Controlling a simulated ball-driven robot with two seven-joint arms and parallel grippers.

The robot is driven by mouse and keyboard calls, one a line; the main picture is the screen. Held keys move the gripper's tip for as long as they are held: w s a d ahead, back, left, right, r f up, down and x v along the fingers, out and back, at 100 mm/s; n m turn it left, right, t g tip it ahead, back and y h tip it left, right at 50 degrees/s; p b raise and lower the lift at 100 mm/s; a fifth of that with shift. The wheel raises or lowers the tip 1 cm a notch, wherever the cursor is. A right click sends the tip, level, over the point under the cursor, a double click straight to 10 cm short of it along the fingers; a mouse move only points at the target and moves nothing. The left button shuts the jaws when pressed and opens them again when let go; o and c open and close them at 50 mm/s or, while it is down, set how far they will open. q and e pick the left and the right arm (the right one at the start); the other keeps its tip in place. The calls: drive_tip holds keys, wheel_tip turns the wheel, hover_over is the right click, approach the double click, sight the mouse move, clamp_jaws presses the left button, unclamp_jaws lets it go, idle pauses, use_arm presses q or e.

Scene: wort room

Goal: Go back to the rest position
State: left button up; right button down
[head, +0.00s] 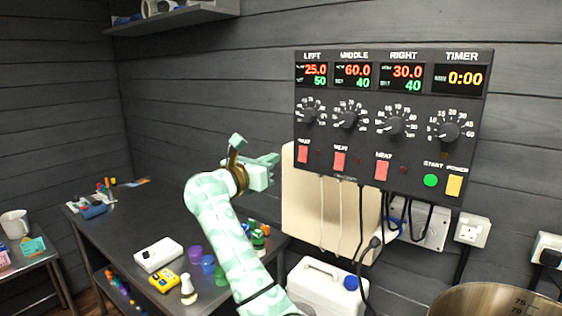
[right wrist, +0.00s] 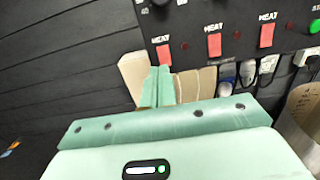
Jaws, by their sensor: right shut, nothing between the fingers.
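My right gripper (head: 272,161) is raised in front of the wall, below and left of the control panel (head: 366,148). Its pale green fingers (right wrist: 154,87) are together and empty in the right wrist view. In the head view it appears apart from the panel's switches. My right arm rises from the bottom of the head view. My left gripper is not in view. The black panel shows 25.0, 60.0 and 30.0 in red, with 50, 40 and 40 in green. Its timer (head: 461,79) reads 0:00.
A dark table (head: 125,221) at left holds a white box (head: 158,254), a yellow meter (head: 164,281) and several coloured cups. A white canister (head: 322,287) stands below the panel. Cables hang there. A metal pot (head: 484,300) is at lower right. A shelf (head: 172,19) is at upper left.

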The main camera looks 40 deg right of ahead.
drive_tip(key=shift+s+a+r, duration=0.15)
drive_tip(key=shift+s+a, duration=0.05)
drive_tip(key=shift+a, duration=0.3)
drive_tip(key=shift+s+a+r, duration=0.1)
drive_tip(key=shift+s+a, duration=0.05)
drive_tip(key=shift+a, duration=0.35)
drive_tip(key=shift+s+a, duration=0.1)
